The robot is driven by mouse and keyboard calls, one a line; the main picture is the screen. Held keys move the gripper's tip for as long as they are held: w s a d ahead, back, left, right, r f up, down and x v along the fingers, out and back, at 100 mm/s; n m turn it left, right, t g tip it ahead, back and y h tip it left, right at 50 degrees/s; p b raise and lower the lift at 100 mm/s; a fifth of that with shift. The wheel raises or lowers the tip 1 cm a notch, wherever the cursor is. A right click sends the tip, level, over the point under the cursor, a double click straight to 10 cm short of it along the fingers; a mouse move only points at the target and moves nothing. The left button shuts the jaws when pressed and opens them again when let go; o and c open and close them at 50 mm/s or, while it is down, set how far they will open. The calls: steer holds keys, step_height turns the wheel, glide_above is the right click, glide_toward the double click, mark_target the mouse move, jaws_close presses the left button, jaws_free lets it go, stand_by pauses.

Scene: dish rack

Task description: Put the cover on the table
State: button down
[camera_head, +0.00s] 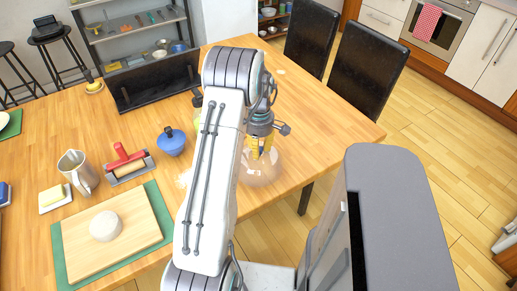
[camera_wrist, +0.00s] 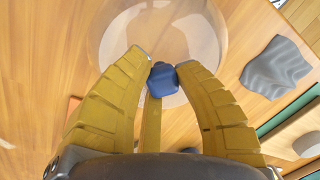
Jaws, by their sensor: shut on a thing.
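The cover (camera_head: 262,172) is a clear, see-through dome near the table's near right edge in the head view. It also shows below my fingers in the wrist view (camera_wrist: 115,40). Its blue knob (camera_wrist: 162,82) is between my yellow fingertips. My gripper (camera_head: 258,148) points down and is shut on the knob, as the wrist view also shows (camera_wrist: 162,72). The wooden table (camera_head: 310,125) shows through and around the dome. I cannot tell whether the dome's rim touches the tabletop. My arm hides part of the table left of the cover.
A blue lidded pot (camera_head: 171,143), a red-handled roller (camera_head: 126,160), a metal pitcher (camera_head: 77,172) and a cutting board (camera_head: 125,228) with dough stand to the left. A black rack (camera_head: 155,82) is at the back. Two black chairs (camera_head: 367,82) stand beyond the table. The tabletop's right part is clear.

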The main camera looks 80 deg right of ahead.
steer(key=shift+f, duration=0.2)
steer(key=c, duration=0.9)
jaws_free()
steer(key=c, duration=0.4)
steer(key=shift+r, duration=0.15)
steer(key=shift+d+r+p, duration=0.15)
steer(key=shift+r+p, duration=1.65)
steer(key=shift+r, duration=0.65)
steer(key=shift+d+r+p, duration=0.2)
steer(key=shift+r+p, duration=1.6)
steer(key=shift+r, duration=0.65)
steer(key=shift+d+r+p, duration=0.15)
steer(key=shift+r+p, duration=1.65)
steer(key=shift+r, duration=0.65)
